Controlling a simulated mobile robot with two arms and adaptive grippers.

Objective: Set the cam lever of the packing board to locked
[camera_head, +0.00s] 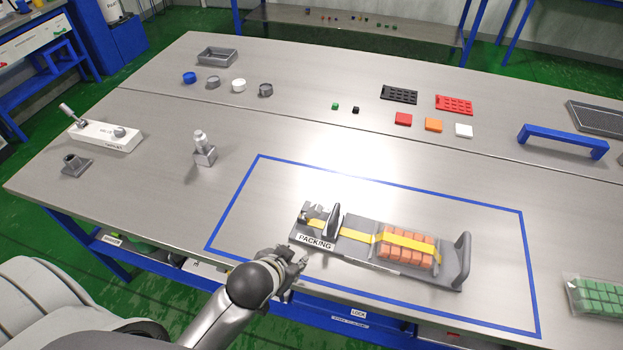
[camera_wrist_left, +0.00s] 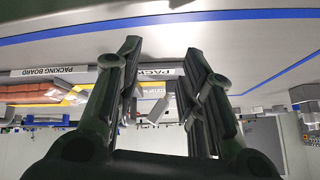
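The packing board (camera_head: 451,280) is a grey plate inside a blue outline, with a white "PACKING" label (camera_head: 315,242) at its left end. A yellow strap (camera_head: 356,235) runs along it and over a block of orange cubes (camera_head: 405,254). The dark cam lever (camera_head: 334,221) stands roughly upright near the left end; I cannot tell its lock state. My left gripper (camera_head: 301,260) is just in front of the board's left end, apart from the lever. In the left wrist view, my left gripper (camera_wrist_left: 163,55) is open and empty, with the label between its fingers. My right gripper is not in view.
A bag of green cubes (camera_head: 597,297) lies at the right front. A blue handle (camera_head: 562,140) stands behind the board on the right.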

